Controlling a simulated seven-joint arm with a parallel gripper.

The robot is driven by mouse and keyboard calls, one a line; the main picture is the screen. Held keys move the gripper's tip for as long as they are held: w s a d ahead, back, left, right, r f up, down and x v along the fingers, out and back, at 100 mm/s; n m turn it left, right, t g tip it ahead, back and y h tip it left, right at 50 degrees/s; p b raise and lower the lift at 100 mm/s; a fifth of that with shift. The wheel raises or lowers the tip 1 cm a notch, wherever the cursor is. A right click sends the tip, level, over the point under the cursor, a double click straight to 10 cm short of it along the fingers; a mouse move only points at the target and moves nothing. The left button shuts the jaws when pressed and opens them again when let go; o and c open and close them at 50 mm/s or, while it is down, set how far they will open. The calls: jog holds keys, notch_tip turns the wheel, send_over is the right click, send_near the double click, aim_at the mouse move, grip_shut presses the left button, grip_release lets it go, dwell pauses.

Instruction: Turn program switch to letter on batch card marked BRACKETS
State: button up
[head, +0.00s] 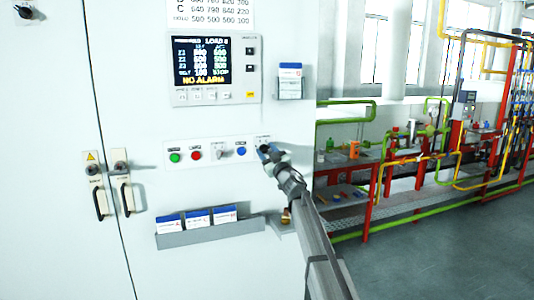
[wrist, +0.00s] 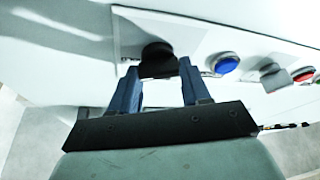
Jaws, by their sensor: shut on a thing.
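My gripper (head: 266,151) reaches the right end of the control row on the white cabinet. In the wrist view its two blue fingers (wrist: 159,66) are shut on a black round knob (wrist: 157,52), which I take to be the program switch. Its pointer and letters are hidden or too small to read. Three batch cards, left (head: 169,225), middle (head: 198,219) and right (head: 224,215), stand in a grey tray (head: 210,233). Another card (head: 290,72) sits in a holder beside the display (head: 202,61). Card words are unreadable here.
Green (head: 174,157), red (head: 195,155) and blue (head: 241,151) buttons and a grey switch (head: 219,153) lie left of the knob. A chart (head: 222,14) with letter rows is above the display. Door handles (head: 100,198) stick out at left. Pipework (head: 375,190) stands at right.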

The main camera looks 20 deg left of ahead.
jog(key=shift+n, duration=0.5)
jog(key=n+g, duration=0.1)
jog(key=n, duration=0.1)
jog(key=n+g, duration=0.1)
jog(key=n, duration=0.1)
jog(key=shift+n+g+y, duration=0.3)
jog(key=shift+n+g, duration=0.1)
jog(key=n+g, duration=0.2)
jog(key=n, duration=0.3)
jog(key=shift+n, duration=0.3)
jog(key=n+g+h, duration=0.1)
jog(key=n+h, duration=0.1)
jog(key=n, duration=0.2)
jog(key=shift+r, duration=0.1)
jog(key=shift+n+g+h, duration=0.3)
jog(key=shift+n+h, duration=0.5)
jog(key=shift+n, duration=1.3)
jog(key=o, duration=1.1)
jog(key=shift+c, duration=0.2)
